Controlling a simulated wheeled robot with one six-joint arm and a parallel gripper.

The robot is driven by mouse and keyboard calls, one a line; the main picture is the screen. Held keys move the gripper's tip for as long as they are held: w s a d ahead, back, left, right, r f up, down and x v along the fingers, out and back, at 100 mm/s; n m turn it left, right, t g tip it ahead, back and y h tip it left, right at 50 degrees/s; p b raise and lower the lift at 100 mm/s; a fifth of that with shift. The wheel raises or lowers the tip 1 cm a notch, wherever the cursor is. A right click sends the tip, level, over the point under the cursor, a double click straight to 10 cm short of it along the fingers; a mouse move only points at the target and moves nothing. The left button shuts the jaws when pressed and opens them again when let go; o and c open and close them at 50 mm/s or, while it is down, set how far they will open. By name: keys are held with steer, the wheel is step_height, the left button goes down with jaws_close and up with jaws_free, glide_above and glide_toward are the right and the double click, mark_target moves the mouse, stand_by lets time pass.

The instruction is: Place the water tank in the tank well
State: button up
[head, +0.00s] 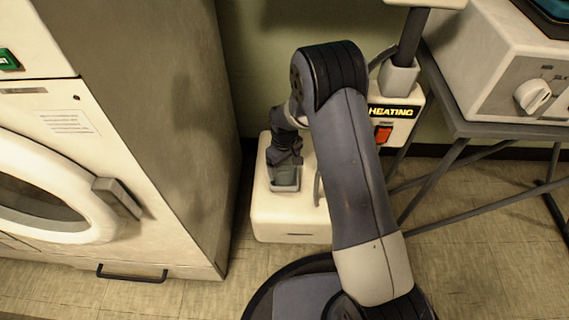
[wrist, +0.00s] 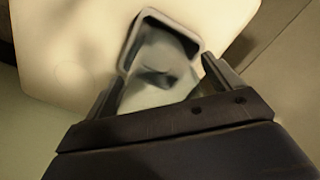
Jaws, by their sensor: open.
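The water tank (head: 285,176) is a small grey-green, see-through box. It shows at the top of the white base unit (head: 290,222) in the head view, under my gripper (head: 284,158). In the wrist view the grey tank (wrist: 158,92) lies between my fingers, its far part inside the dark-rimmed tank well (wrist: 170,17). My gripper (wrist: 162,70) is open, one finger on each side of the tank, with gaps visible. The tank's lower part is hidden, so I cannot tell how deep it sits.
A white washer-like machine (head: 60,170) with a round door stands to the left. A grey folding stand (head: 470,140) carries a white appliance (head: 500,70) at the right.

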steer(key=shift+r, duration=0.15)
step_height(320, 180, up, 12)
steer(key=p, duration=0.5)
